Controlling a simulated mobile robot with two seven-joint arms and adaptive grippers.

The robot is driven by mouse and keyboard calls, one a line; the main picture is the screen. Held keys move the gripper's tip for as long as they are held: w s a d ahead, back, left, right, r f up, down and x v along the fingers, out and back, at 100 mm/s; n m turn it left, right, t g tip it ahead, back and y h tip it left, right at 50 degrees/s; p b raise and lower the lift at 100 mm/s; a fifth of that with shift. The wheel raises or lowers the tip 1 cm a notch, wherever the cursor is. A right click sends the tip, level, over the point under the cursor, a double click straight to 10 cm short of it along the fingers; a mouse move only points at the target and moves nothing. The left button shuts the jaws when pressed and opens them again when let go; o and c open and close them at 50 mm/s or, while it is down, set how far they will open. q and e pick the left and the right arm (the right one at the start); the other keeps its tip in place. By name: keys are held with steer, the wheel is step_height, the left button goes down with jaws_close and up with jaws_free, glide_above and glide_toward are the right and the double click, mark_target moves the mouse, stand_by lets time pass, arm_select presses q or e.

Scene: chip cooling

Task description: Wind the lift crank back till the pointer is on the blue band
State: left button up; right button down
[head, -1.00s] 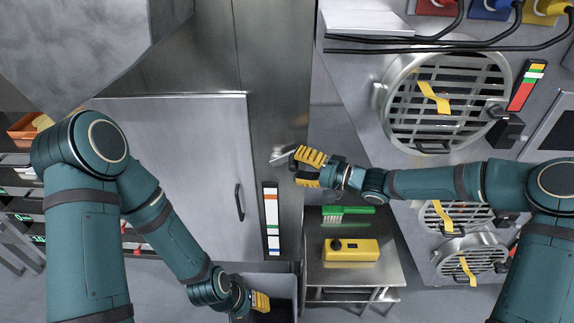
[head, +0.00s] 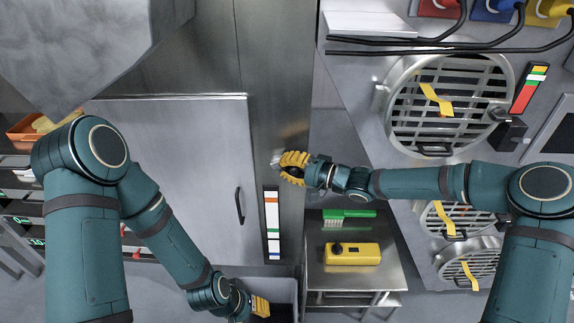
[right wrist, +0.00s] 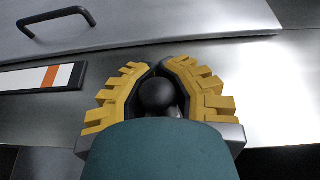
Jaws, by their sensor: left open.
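The lift crank (head: 276,158) is on the steel column, its metal arm partly hidden by my right gripper (head: 288,167). In the right wrist view the crank's black ball knob (right wrist: 158,94) sits between the yellow fingers of that gripper (right wrist: 156,66), which curl round it with tips close together. I cannot make out the pointer. My left gripper (head: 261,306) is low, open and away from the crank.
A steel cabinet door (head: 180,170) with a black handle is left of the column. A steel trolley (head: 385,270) bears a green brush (head: 348,214) and a yellow box (head: 352,254). Round grilles (head: 450,105) with yellow ribbons are on the right wall.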

steer(key=shift+w+d+r+p, duration=0.1)
steer(key=shift+w+d+p, duration=0.1)
steer(key=shift+p, duration=0.1)
stand_by(0.6)
steer(key=shift+r+h+p, duration=0.1)
steer(key=shift+h+p, duration=0.2)
